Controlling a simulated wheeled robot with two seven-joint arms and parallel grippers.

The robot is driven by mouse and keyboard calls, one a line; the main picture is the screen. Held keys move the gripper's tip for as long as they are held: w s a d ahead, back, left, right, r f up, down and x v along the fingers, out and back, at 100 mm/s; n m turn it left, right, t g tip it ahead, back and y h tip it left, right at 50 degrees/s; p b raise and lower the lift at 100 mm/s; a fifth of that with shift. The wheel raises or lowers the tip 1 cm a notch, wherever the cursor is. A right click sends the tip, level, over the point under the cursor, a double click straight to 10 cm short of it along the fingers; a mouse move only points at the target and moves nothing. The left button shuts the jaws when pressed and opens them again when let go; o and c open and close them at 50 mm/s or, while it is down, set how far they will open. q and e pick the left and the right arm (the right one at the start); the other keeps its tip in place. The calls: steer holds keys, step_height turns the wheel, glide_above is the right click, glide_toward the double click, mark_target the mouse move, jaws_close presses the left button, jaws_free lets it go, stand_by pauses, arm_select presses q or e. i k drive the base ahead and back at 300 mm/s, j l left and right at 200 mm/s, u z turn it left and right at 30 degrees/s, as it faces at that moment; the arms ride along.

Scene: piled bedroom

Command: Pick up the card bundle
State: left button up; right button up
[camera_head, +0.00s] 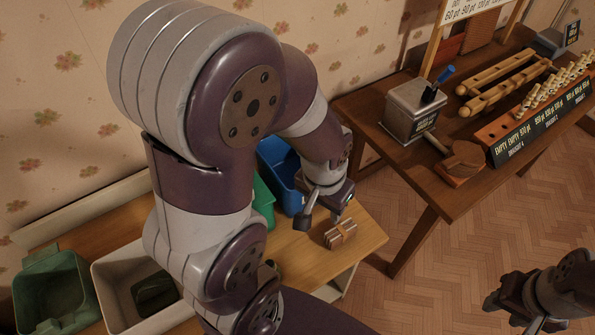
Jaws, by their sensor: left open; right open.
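The card bundle (340,235) is a small brown stack with a lighter band around it. It lies on the light wooden table (365,247) near its right end. My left gripper (325,217) is open and points down just behind and to the left of the bundle, apart from it as far as I can tell. My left arm covers much of the table. My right gripper (513,312) is at the lower right over the floor, open and well away from the bundle.
Blue (280,172) and green (262,203) bins stand behind the bundle. A white bin (112,285) and a green bin (52,290) are at the left. A dark wooden table (370,112) at the right holds a metal box, wooden racks and signs. Floor is clear between.

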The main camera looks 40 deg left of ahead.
mark_target(345, 231)
steer(key=k+j+u, duration=0.1)
steer(key=k+u, duration=0.2)
steer(key=k, duration=0.4)
steer(key=i+l+u, duration=0.15)
steer(key=u, duration=0.25)
steer(key=i+l+u, duration=0.35)
steer(key=l+u, duration=0.2)
steer(key=u, duration=0.2)
steer(key=i+l+u, duration=0.2)
steer(key=l+u, duration=0.15)
steer(key=i+l, duration=0.1)
steer(key=l, duration=0.4)
steer(key=i+l, duration=0.1)
steer(key=l, duration=0.35)
steer(key=i+l, duration=0.1)
steer(key=l, duration=0.4)
